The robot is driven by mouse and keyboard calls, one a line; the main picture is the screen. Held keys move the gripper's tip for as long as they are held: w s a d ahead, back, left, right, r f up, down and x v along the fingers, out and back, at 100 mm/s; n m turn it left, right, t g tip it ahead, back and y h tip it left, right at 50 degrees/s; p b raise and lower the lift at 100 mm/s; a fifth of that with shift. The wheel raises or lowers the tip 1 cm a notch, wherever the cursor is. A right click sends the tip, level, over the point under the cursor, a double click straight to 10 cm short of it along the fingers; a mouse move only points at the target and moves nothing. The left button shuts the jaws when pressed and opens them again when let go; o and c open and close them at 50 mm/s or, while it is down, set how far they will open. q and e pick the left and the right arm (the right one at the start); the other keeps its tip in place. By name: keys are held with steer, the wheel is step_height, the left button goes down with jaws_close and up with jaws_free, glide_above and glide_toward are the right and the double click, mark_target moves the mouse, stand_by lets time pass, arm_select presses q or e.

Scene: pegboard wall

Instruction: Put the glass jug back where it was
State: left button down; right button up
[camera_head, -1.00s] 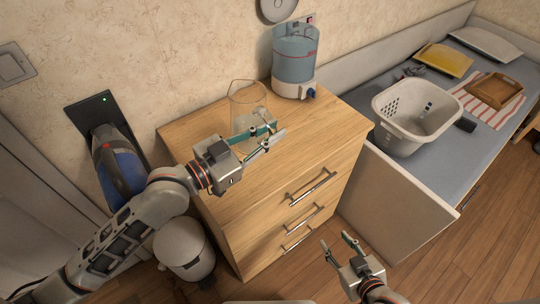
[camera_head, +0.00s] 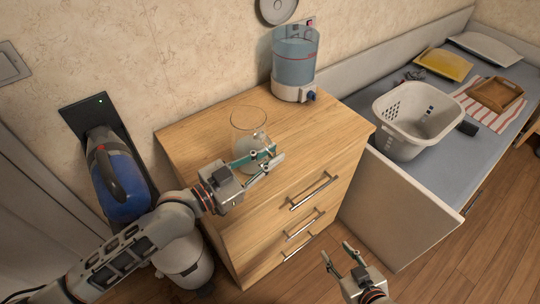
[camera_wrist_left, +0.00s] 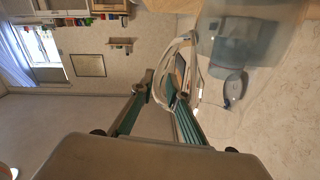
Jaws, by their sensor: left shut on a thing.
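The clear glass jug (camera_head: 249,121) is upright over the top of the wooden dresser (camera_head: 200,135), left of the water dispenser (camera_head: 296,62). I cannot tell whether its base touches the top. In the left wrist view, the fingers (camera_wrist_left: 163,88) close on a pale see-through part of the jug. My right gripper (camera_head: 343,256) is open and empty, low in front of the dresser.
The dresser top is clear around the jug, apart from the dispenser at the back right corner. A white laundry basket (camera_head: 418,115) stands on the bed to the right. A blue handheld vacuum (camera_head: 120,180) hangs on the wall at left.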

arm_select(q)
steer(key=c, duration=2)
jaws_free()
steer(key=shift+f, duration=0.1)
steer(key=shift+o, duration=0.2)
steer(key=shift+s+a, duration=0.1)
steer(key=shift+a, duration=0.05)
steer(key=v, duration=1.1)
steer(key=shift+s+a+b, duration=0.2)
steer(key=shift+s+b, duration=0.05)
steer(key=shift+b, duration=0.2)
